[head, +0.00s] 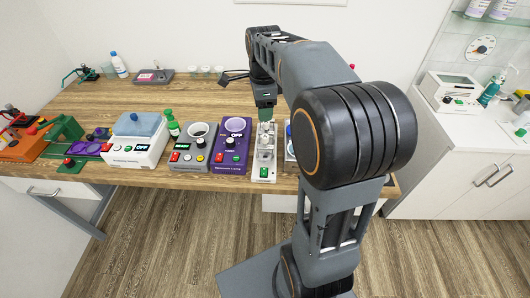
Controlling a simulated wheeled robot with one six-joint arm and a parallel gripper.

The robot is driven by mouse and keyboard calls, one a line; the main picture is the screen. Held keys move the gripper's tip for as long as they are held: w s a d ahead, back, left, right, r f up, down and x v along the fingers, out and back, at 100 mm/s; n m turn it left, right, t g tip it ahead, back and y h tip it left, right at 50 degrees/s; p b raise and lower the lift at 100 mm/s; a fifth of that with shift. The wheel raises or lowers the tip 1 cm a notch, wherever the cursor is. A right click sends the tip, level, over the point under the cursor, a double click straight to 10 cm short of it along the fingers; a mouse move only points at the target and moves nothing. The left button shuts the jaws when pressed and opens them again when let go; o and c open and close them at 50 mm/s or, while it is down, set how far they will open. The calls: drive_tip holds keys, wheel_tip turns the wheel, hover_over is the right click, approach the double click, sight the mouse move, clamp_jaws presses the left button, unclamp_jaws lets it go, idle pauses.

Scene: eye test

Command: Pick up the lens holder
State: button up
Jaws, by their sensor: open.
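My gripper (265,104) points down over the front of the wooden table, just above a narrow pale device (264,150) with a green switch. Its fingers are small and partly lost against the things behind and below. A small green piece (265,115) shows right under the gripper, at the device's back end; I cannot tell whether they touch. I cannot make out for certain which thing is the lens holder. My own arm hides the table to the right of the device.
A black stand (233,76) is behind. The table's middle (190,95) is clear.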

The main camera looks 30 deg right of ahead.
sight(265, 136)
drive_tip(key=f, duration=0.2)
drive_tip(key=w+d+f+m, duration=0.1)
drive_tip(key=f, duration=0.2)
drive_tip(key=f+m, duration=0.1)
drive_tip(key=f, duration=0.2)
drive_tip(key=shift+w+d+f, duration=0.15)
drive_tip(key=shift+w, duration=0.1)
drive_tip(key=shift+s+f+p, duration=0.1)
drive_tip(key=shift+f+p, duration=0.6)
drive_tip(key=shift+f, duration=2.05)
clamp_jaws()
